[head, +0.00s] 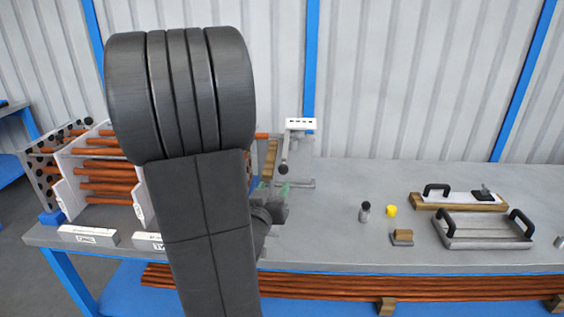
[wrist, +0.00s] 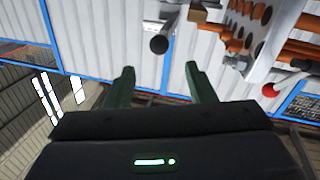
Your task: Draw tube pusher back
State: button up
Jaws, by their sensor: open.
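The tube pusher seems to be the pale rod with a round black knob (wrist: 158,44) in the wrist view. In the head view a dark knob (head: 283,169) hangs below a white labelled plate (head: 301,124), beside a wooden block (head: 270,158). My gripper (wrist: 161,72) is open, its two green fingers apart and empty. The knob shows between and beyond the fingertips in the wrist view; I cannot tell how far away it is. In the head view my green fingers (head: 277,190) show just below the knob. My arm hides much of the fixture.
Copper tubes (head: 105,180) lie in a white rack on the left of the grey bench (head: 335,240). A small bottle (head: 365,212), a yellow piece (head: 391,211) and a handled tray (head: 484,231) stand on the right. More tubes lie under the bench. The bench centre is mostly clear.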

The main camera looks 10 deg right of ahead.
jog(key=p+x, duration=0.1)
jog(key=x, duration=1.1)
jog(key=shift+w+d+p, duration=0.15)
jog(key=shift+p, duration=0.2)
